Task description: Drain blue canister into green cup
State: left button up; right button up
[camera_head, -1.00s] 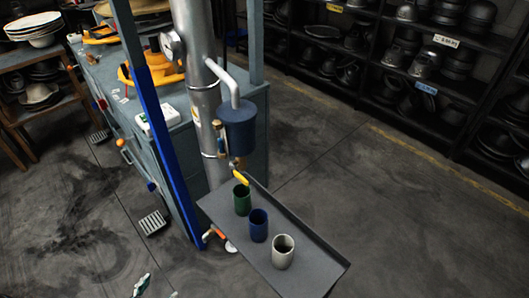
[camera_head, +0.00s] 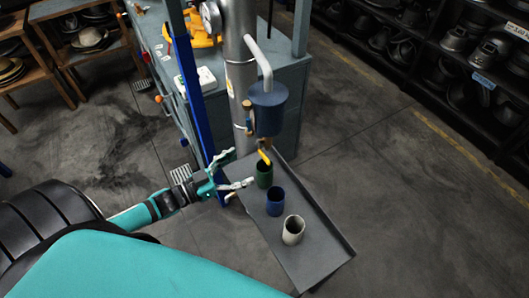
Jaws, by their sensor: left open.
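The blue canister (camera_head: 267,108) hangs beside the metal column, fed by a white pipe. A yellow-handled valve (camera_head: 264,156) is below it. The green cup (camera_head: 264,174) stands upright on the grey tray (camera_head: 316,246), under the valve. My left gripper (camera_head: 240,168) is open, left of the green cup and near the tray's left edge. Its fingers are apart, and it holds nothing that I can see. Whether it touches the tray is unclear. My right gripper is out of view.
A blue cup (camera_head: 275,201) and a white cup (camera_head: 293,230) stand in line on the tray nearer me. A blue post (camera_head: 187,85) and the metal column (camera_head: 238,70) rise behind the gripper. Dark shelves (camera_head: 440,60) line the right. Open floor (camera_head: 400,180) lies between.

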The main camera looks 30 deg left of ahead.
aim_at(263, 158)
pick_arm(q)
jog(key=p+x, duration=0.1)
jog(key=x, duration=0.6)
jog(key=shift+w+d+r, duration=0.1)
jog(key=shift+w+d, duration=0.05)
jog(key=shift+w, duration=0.05)
jog(key=shift+w+d, duration=0.25)
jog(key=shift+w, duration=0.15)
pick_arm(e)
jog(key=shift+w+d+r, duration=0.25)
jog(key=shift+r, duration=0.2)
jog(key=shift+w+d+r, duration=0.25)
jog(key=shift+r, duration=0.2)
pick_arm(q)
jog(key=c, duration=0.4)
jog(key=shift+s, duration=0.1)
jog(key=c, duration=1.1)
jog(key=shift+d+f, duration=0.1)
jog(key=shift+f, duration=0.15)
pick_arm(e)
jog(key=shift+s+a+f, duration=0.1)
